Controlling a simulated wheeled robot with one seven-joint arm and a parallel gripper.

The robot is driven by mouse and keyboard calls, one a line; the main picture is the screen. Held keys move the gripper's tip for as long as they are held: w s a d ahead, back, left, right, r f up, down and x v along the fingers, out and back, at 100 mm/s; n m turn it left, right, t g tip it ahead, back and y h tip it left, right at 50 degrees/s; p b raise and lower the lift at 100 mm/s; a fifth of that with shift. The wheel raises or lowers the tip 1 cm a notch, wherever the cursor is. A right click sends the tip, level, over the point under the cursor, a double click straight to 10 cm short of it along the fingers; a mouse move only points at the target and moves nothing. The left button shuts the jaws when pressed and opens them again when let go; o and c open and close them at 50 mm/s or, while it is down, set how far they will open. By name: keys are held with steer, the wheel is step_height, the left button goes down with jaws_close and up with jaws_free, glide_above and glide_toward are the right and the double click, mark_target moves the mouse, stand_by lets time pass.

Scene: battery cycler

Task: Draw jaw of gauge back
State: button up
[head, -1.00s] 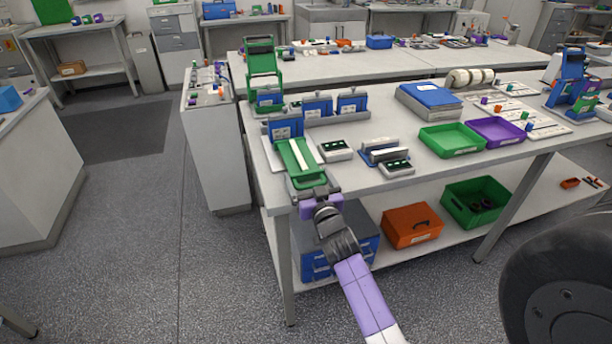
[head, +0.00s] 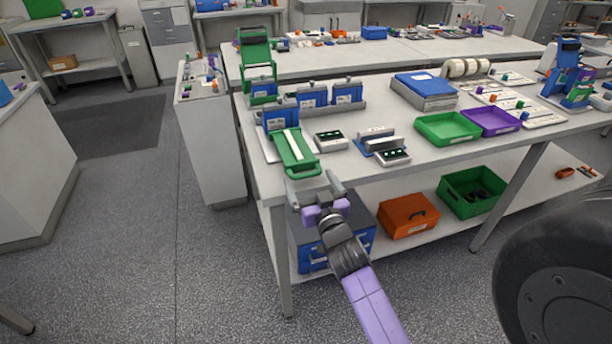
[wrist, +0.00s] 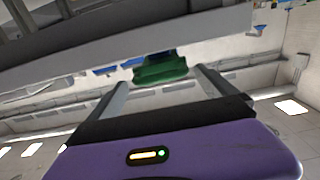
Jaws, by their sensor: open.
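A green device with a white strip along its top (head: 295,152), which I take to be the gauge, lies at the front left edge of the bench. A blue block (head: 279,117) stands at its back end. I cannot make out which part is the jaw. My gripper (head: 312,183) is open and empty, just off the near end of the green device and in front of the bench edge. In the wrist view, a green part (wrist: 160,70) shows beyond and between the two grey fingers, apart from them.
Blue units (head: 312,96) stand behind the device. A small display box (head: 330,140) and a grey-blue fixture (head: 376,138) sit to its right, then a green tray (head: 447,129). Below, the lower shelf holds a blue drawer box (head: 360,240) and an orange box (head: 407,216).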

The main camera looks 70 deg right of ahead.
steer(key=shift+v, duration=1.25)
steer(key=s+a+r+n+t+y, duration=0.1)
steer(key=s+a+n+t+y, duration=0.15)
steer(key=a, duration=0.85)
steer(key=s+a+r+n+t+y, duration=0.2)
steer(key=a+n+y, duration=0.1)
steer(key=a, duration=0.8)
steer(key=s+a+f+n+g+y, duration=0.1)
steer(key=s+a+n+y, duration=0.3)
steer(key=s+a+y, duration=0.4)
steer(key=s+a, duration=0.4)
steer(key=a, duration=0.2)
steer(key=shift+s, duration=0.35)
